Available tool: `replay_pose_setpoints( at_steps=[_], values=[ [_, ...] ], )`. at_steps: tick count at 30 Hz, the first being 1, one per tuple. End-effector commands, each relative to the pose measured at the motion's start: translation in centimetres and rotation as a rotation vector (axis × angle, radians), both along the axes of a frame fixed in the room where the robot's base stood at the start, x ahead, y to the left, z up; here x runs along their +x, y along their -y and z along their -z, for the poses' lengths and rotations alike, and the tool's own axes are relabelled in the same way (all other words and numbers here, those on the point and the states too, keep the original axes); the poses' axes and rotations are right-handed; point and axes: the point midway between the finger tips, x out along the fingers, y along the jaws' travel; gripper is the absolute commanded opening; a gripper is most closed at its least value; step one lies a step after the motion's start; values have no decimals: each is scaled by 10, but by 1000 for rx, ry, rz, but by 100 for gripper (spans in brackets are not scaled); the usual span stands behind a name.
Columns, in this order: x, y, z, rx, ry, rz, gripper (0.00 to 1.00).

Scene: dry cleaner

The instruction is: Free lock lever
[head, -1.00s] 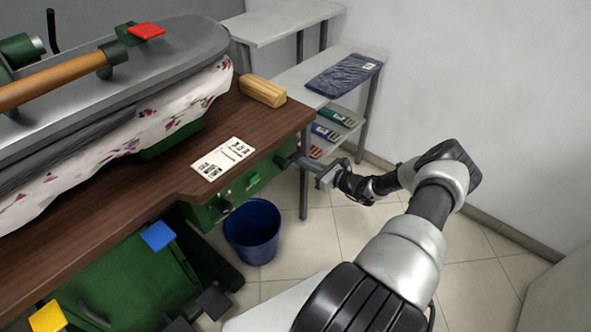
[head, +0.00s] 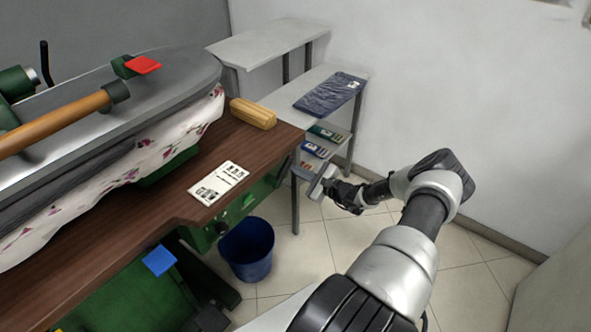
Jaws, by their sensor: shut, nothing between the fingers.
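The pressing machine has a grey upper plate (head: 165,80) with a wooden handle (head: 50,127). A red tab (head: 143,65) stands on the plate, a blue tab (head: 158,261) is low on the green base, and a thin black upright rod (head: 46,64) is at the far left. I cannot tell which part is the lock lever. My gripper (head: 312,178) is shut and empty, off the right end of the brown tabletop (head: 150,215) and below its height. It looks apart from the table and the machine. Its fingertips are small and hard to make out against the shelf.
A wooden block (head: 253,113) and a printed card (head: 218,183) lie on the tabletop. A blue bucket (head: 247,249) stands on the floor below. A grey shelf (head: 290,75) with a dark folded garment (head: 330,93) is behind my gripper. The tiled floor at right is clear.

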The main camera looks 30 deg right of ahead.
Motion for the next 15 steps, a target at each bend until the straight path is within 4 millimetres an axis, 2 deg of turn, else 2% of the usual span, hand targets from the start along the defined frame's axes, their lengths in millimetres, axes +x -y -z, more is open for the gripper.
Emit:
replay_pose_setpoints(
  at_steps=[15],
  values=[
    [0,-2,-4,1,3,-3,0]
  ],
)
